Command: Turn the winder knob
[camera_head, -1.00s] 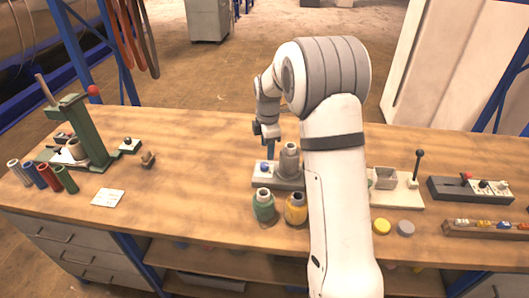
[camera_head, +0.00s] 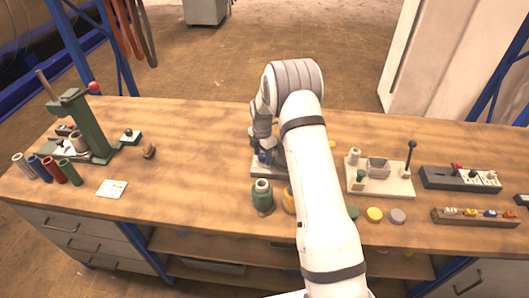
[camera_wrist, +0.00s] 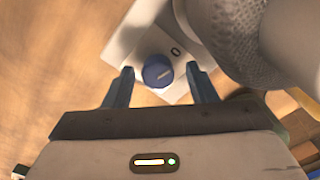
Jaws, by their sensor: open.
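The winder knob (camera_wrist: 157,71) is round and blue with a pale pointer line. It sits on a white base plate (camera_wrist: 128,38) with a "0" mark to the knob's upper right. In the wrist view my gripper (camera_wrist: 160,75) is open, with one blue finger on each side of the knob and a gap visible on both sides. In the head view my gripper (camera_head: 264,155) is low over the winder base (camera_head: 260,173). My arm hides most of the winder there, and the knob cannot be told apart from the fingers.
A grey textured cylinder (camera_wrist: 235,35) stands close to the right finger. A white plate with a lever (camera_head: 380,178) is to the right.

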